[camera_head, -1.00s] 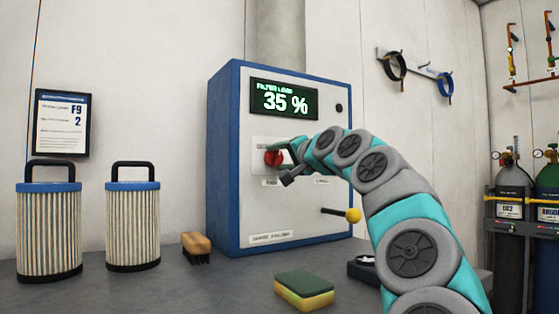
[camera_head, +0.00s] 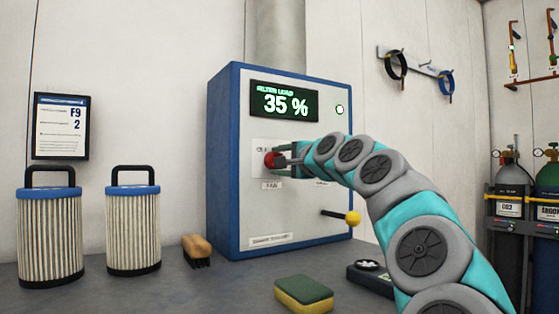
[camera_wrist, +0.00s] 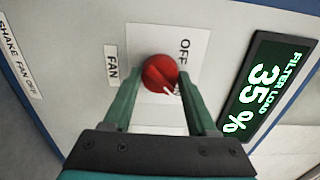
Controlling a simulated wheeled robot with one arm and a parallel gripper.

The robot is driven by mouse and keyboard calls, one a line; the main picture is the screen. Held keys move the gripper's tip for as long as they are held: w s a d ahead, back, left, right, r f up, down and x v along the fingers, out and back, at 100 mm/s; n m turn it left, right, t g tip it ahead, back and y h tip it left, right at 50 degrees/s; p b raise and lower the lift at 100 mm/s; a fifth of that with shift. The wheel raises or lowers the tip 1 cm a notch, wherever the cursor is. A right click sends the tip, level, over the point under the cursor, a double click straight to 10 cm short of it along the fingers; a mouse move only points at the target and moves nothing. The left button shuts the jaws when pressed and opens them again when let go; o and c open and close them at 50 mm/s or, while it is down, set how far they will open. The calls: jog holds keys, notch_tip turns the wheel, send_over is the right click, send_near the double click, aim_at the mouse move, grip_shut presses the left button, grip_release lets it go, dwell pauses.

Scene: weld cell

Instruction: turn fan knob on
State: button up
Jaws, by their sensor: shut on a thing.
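The red fan knob (camera_head: 271,160) is on the front of the blue and white filter cabinet, below the display. In the wrist view the knob (camera_wrist: 159,73) sits on a white plate marked OFF, beside a FAN label (camera_wrist: 112,65). My gripper (camera_head: 282,158) is at the knob; in the wrist view its two green fingers (camera_wrist: 157,85) are on either side of it, shut on it. A white pointer mark shows on the knob near the right finger. Part of the plate's lettering is hidden.
The cabinet display (camera_head: 284,101) reads FILTER LOAD 35 %, with a lit indicator (camera_head: 339,109) to its right. A yellow-ended lever (camera_head: 352,217) sticks out below my arm. Two filters (camera_head: 133,220), a brush (camera_head: 197,249) and a sponge (camera_head: 303,293) stand on the bench.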

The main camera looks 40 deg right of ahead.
dwell(0.3)
jog(key=o, duration=1.4)
jog(key=shift+c, duration=0.2)
jog(key=shift+s, duration=0.1)
jog(key=s+b, duration=0.1)
jog(key=s, duration=0.6)
jog(key=shift+s+a, duration=0.2)
jog(key=shift+s, duration=0.1)
